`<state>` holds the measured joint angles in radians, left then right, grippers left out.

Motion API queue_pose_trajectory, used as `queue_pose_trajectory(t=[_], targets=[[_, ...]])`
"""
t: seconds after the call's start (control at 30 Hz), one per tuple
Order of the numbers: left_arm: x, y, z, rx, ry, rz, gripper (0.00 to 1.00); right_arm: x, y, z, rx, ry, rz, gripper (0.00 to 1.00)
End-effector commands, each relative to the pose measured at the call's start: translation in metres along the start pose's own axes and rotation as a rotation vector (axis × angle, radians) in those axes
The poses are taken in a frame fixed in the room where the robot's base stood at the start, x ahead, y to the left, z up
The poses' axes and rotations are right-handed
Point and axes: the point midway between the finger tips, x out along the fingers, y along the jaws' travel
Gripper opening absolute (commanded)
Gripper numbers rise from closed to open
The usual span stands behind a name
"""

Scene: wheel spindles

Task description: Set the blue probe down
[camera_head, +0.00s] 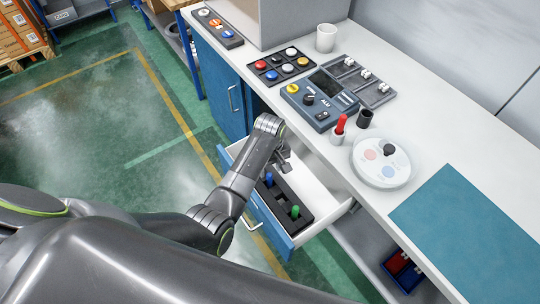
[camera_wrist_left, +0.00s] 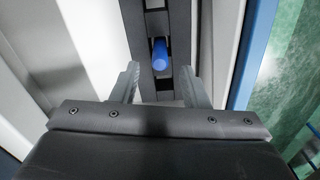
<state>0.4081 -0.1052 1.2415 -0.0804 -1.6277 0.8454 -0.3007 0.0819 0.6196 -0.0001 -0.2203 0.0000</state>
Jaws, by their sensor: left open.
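The blue probe (camera_head: 269,179) stands in a slot of a dark rack (camera_head: 283,200) inside the open drawer (camera_head: 318,187). In the left wrist view the blue probe (camera_wrist_left: 160,54) shows between and a little beyond the fingers. My left gripper (camera_head: 284,160) is over the drawer, beside the blue probe. It also shows in the left wrist view (camera_wrist_left: 160,84), with its two fingers apart and nothing gripped. My right gripper does not show.
On the white counter (camera_head: 437,150) above the drawer are a control box (camera_head: 319,97), a holder with a red probe (camera_head: 340,125), a black cup (camera_head: 365,118) and a round white dial plate (camera_head: 382,160). A blue mat (camera_head: 475,230) lies to the right. The drawer walls stand close around the gripper.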

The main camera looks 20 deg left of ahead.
Motion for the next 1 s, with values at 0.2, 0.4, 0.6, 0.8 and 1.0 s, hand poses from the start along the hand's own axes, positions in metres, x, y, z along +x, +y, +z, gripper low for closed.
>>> queue_pose_trajectory(t=[0.2, 0.4, 0.6, 0.8, 1.0], targets=[[-0.041, 0.001, 0.000, 0.000, 0.003, 0.002, 0.41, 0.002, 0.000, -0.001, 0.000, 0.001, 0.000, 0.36], [-0.065, 0.000, 0.000, 0.000, 0.002, 0.001, 0.41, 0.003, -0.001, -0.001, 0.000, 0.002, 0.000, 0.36], [-0.071, 0.000, 0.000, 0.000, 0.000, 0.000, 0.41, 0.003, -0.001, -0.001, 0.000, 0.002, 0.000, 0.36], [-0.071, 0.000, 0.000, 0.000, 0.000, 0.000, 0.41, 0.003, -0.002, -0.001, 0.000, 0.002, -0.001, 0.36], [-0.071, 0.000, 0.000, 0.000, 0.000, 0.000, 0.41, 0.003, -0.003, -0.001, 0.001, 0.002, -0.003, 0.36]])
